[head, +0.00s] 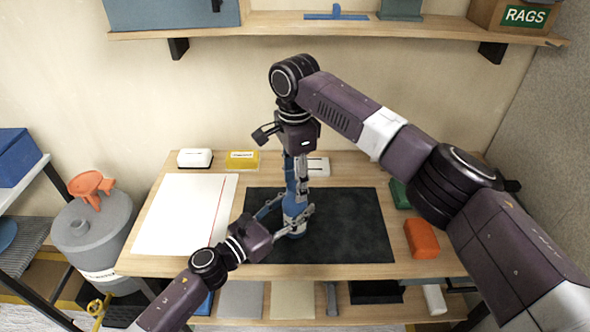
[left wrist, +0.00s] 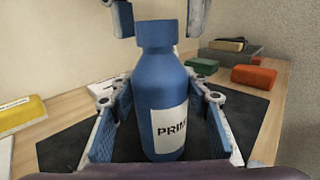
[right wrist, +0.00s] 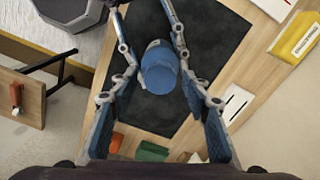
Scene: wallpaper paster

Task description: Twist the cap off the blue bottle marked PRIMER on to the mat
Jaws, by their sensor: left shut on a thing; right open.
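The blue bottle (head: 291,209) stands upright on the dark mat (head: 352,222). Its white label, partly covered at the right by a finger, reads "PRIM" in the left wrist view (left wrist: 168,100). A blue cap (left wrist: 155,33) sits on the bottle's neck; it also shows from above in the right wrist view (right wrist: 159,56). My left gripper (left wrist: 160,112) is shut on the bottle's body, one finger on each side. My right gripper (head: 297,180) points straight down above the bottle, open and empty. Its fingertips (left wrist: 162,8) are just above the cap, apart from it.
A white sheet (head: 185,215) lies left of the mat. A white box (head: 195,158) and a yellow box (head: 243,160) stand at the back. An orange block (head: 421,239) and a green block (head: 399,194) lie at the right. The mat is bare around the bottle.

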